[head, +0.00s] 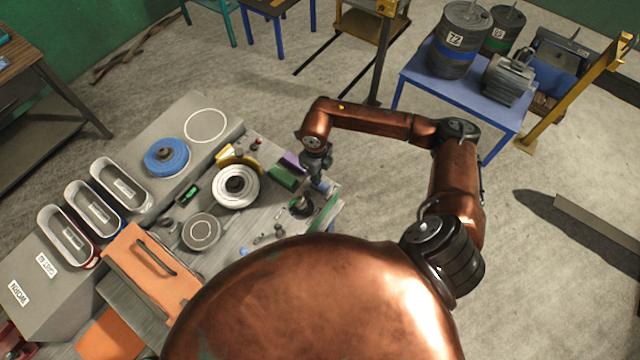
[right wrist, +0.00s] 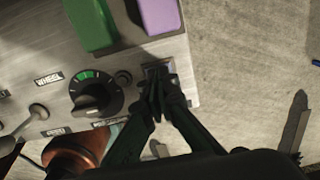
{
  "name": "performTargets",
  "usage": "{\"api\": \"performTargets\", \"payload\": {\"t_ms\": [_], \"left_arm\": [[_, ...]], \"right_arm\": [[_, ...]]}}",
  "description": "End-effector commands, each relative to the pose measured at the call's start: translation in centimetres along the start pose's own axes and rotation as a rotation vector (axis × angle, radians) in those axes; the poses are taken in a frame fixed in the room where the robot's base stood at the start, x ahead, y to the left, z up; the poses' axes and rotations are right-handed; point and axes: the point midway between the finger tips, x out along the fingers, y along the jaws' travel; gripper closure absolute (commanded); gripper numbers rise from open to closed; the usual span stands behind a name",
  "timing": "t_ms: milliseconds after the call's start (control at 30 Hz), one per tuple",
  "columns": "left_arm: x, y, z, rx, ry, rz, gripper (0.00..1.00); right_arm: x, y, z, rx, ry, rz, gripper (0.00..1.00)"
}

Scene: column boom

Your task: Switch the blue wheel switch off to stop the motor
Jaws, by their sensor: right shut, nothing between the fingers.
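My right gripper (head: 323,187) reaches down at the right end of the grey bench panel. In the right wrist view its fingers (right wrist: 158,86) are shut and empty. Their tips are over or against a small dark square fitting (right wrist: 155,70) near the panel's edge, mostly hidden, so I cannot tell its position or whether they touch. Left of it are a small round button (right wrist: 123,77), a black dial with a green scale (right wrist: 97,95) and a "WHEEL" label (right wrist: 47,78). The blue wheel (head: 166,157) lies on a grey block. My left gripper is not in view.
A white wheel (head: 236,186) and a grey disc (head: 202,231) are on the bench. A green block (right wrist: 90,24) and a purple block (right wrist: 160,15) are close to my fingers. A metal lever (right wrist: 37,112) stands left of the dial. Floor is open right of the bench.

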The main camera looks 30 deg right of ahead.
Motion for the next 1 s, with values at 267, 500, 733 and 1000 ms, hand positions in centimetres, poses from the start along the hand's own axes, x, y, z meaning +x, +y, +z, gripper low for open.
{"api": "performTargets", "payload": {"t_ms": [267, 500, 733, 1000], "left_arm": [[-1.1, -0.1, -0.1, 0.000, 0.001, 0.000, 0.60], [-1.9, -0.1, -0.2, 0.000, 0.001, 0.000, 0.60], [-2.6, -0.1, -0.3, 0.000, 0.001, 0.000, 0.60], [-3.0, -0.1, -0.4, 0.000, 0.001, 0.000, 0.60]], "right_arm": [[-2.3, 0.0, 0.1, -0.001, -0.001, 0.000, 1.00], [-4.0, 0.0, 0.0, 0.000, -0.001, -0.001, 1.00], [-5.8, 0.0, 0.1, 0.000, -0.002, 0.000, 1.00], [-6.8, 0.0, 0.0, 0.000, -0.001, 0.000, 1.00]]}}
